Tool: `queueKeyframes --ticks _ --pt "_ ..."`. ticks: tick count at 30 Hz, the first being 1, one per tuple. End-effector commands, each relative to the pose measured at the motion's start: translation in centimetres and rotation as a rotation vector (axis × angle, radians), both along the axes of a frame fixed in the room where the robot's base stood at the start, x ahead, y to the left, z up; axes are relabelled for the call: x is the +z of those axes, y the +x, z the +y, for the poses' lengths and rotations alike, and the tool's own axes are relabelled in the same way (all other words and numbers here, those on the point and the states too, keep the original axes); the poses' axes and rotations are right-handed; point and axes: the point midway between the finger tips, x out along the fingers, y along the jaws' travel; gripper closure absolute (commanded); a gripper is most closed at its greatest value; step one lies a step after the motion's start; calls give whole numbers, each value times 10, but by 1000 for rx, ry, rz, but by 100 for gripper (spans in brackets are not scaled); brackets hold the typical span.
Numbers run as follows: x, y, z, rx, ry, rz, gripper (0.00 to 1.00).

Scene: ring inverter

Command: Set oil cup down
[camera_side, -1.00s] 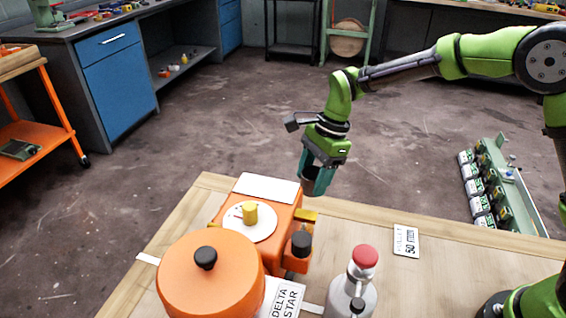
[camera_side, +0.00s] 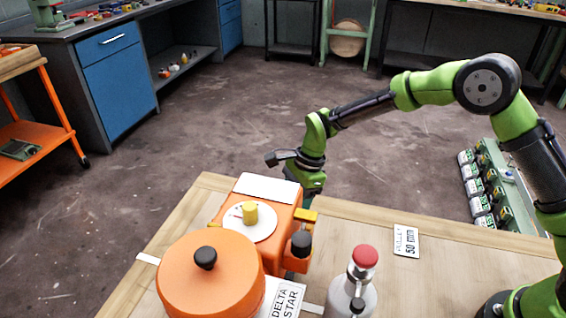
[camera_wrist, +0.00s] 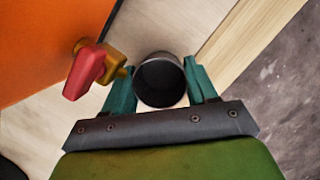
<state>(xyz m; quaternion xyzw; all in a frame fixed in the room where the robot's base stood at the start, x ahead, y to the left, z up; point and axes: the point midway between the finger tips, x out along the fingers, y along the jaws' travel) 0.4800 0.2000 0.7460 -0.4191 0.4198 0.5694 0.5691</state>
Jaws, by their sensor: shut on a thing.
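The oil cup (camera_wrist: 160,80) is a dark, round, open-topped cup. In the wrist view it sits between the two teal fingers of my gripper (camera_wrist: 161,88), which are shut on it. The cup's inside looks dark and I cannot make out what it holds. A pale wooden tabletop shows around it; I cannot tell whether the cup touches it. In the side view my gripper and the cup are mostly hidden behind the orange machine (camera_side: 276,207).
Close left of the cup is a brass valve (camera_wrist: 115,63) with a red handle (camera_wrist: 84,72) on the orange machine wall. The table's edge lies to the cup's right in the wrist view.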

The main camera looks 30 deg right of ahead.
Motion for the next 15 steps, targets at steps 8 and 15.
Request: queueKeyframes --ticks 8,15 --pt "-3 0 0 1 -1 0 37" --pt "-3 0 0 1 -1 0 17"
